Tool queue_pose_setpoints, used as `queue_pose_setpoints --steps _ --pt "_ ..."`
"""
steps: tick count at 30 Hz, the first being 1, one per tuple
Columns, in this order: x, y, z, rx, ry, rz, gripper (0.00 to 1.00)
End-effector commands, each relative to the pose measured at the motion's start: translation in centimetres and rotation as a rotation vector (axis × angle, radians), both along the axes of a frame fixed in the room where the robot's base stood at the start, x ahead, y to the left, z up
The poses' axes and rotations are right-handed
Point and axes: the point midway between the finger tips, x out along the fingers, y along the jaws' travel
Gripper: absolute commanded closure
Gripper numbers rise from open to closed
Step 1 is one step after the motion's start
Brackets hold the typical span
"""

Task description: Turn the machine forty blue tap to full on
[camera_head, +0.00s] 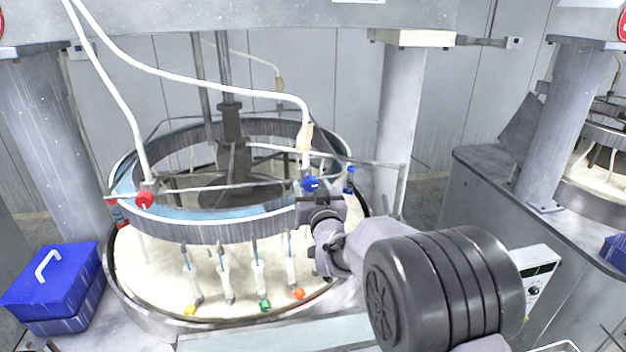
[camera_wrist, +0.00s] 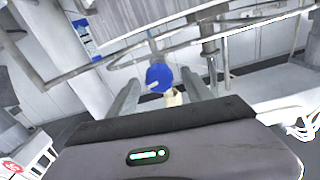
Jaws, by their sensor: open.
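The blue tap (camera_head: 311,184) is a round blue knob with a small white mark, at the lower end of a white hose at the right of the polishing machine's ring (camera_head: 180,228). In the wrist view the blue tap (camera_wrist: 159,78) appears between my two fingers, near their tips. My gripper (camera_head: 318,204) is open, just below and in front of the tap in the head view. I cannot tell whether the fingers touch it. A beige fitting (camera_wrist: 173,97) shows beside the knob in the wrist view. I see no machine number.
A red tap (camera_head: 145,200) hangs from another white hose at the ring's left. A blue bottle (camera_head: 349,180) stands right of the blue tap. Metal bars cross the machine near the tap. A blue box (camera_head: 55,283) stands at lower left. A grey column (camera_head: 400,120) rises behind.

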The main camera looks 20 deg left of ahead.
Motion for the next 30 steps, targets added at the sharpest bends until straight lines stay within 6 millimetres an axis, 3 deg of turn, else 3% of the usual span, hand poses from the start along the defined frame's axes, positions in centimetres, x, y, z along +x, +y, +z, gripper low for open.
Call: queue_pose_setpoints --steps 11,20,30 --pt "0.89 0.54 -0.02 -0.001 -0.001 0.000 0.41" --pt "0.87 0.52 -0.01 0.000 0.000 0.000 0.98" --pt "0.89 0.50 -0.45 0.044 0.024 0.000 1.00"
